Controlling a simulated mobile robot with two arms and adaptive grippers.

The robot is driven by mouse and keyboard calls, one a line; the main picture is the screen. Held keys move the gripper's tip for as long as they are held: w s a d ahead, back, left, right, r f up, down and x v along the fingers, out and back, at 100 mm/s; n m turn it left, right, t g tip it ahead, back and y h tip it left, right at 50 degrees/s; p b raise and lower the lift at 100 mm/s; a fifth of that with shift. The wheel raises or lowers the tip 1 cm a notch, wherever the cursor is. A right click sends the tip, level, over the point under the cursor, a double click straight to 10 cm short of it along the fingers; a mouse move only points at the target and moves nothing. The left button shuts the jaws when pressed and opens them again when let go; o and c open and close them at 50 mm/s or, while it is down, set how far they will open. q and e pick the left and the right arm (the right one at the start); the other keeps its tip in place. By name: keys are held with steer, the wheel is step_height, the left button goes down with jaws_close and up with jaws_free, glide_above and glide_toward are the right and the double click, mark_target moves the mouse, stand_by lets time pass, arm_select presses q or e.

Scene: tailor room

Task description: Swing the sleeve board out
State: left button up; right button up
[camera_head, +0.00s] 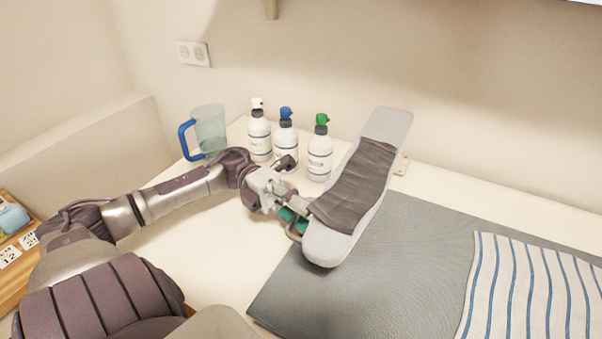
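The sleeve board (388,125) is long and light grey, with a dark grey band around its middle. It stands at an angle over the back left part of a grey mat, its rounded near end toward me. My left gripper (298,222) is at the board's left edge near that end, with teal finger pads against or just beside it. The board hides part of the fingers, so I cannot tell whether they are closed on it. My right gripper is not in view.
Three spray bottles with white (259,132), blue (286,135) and green (320,150) tops stand behind my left gripper. A clear jug (210,130) with a blue handle stands further left. A striped cloth (530,290) lies on the grey mat (420,270) at right.

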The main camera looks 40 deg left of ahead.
arm_select(q)
steer(key=shift+a+f, duration=0.1)
steer(key=shift+f, duration=0.05)
steer(key=a, duration=1.1)
steer(key=shift+w+a+f, duration=0.35)
steer(key=shift+a+f, duration=0.05)
